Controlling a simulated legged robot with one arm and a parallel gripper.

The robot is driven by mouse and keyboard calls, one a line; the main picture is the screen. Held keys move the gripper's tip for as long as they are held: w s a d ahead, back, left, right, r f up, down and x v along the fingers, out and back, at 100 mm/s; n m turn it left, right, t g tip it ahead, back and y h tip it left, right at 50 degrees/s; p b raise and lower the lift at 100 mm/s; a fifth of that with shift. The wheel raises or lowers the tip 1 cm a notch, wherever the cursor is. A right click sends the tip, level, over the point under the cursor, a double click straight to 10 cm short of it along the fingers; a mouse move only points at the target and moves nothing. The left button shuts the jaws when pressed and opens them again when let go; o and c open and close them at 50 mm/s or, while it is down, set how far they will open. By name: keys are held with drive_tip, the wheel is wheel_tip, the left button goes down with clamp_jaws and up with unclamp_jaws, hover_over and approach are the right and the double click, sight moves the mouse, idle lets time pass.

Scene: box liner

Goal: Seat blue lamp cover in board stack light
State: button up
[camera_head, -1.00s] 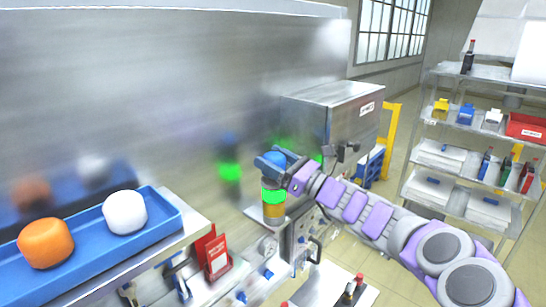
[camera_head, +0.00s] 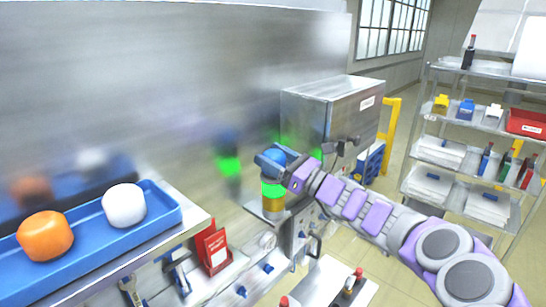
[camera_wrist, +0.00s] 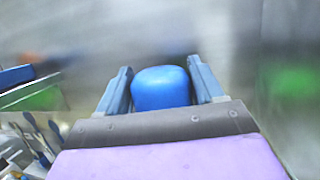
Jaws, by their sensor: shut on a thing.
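The blue lamp cover (camera_head: 274,156) is between the fingers of my gripper (camera_head: 271,160), which is shut on it. In the wrist view the lamp cover (camera_wrist: 161,88) shows as a rounded blue block between the two fingers of my gripper (camera_wrist: 162,84). The stack light (camera_head: 272,204) stands upright directly below, with a glowing green section over an amber one. The cover is at the top of the stack light. My fingers hide the joint, so I cannot tell whether the cover is fully down.
A blue tray (camera_head: 75,243) at the left holds an orange cover (camera_head: 45,236) and a white cover (camera_head: 124,205). A metal cabinet (camera_head: 335,115) stands behind my gripper. A red holder (camera_head: 213,248) is at the lower middle. A shelf rack (camera_head: 470,150) is at the right.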

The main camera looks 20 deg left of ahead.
drive_tip(key=shift+f, duration=0.5)
drive_tip(key=o, duration=1.2)
drive_tip(key=b+v, duration=0.2)
drive_tip(key=v, duration=1.5)
drive_tip(key=shift+d+b, duration=0.2)
drive_tip(key=shift+b, duration=0.15)
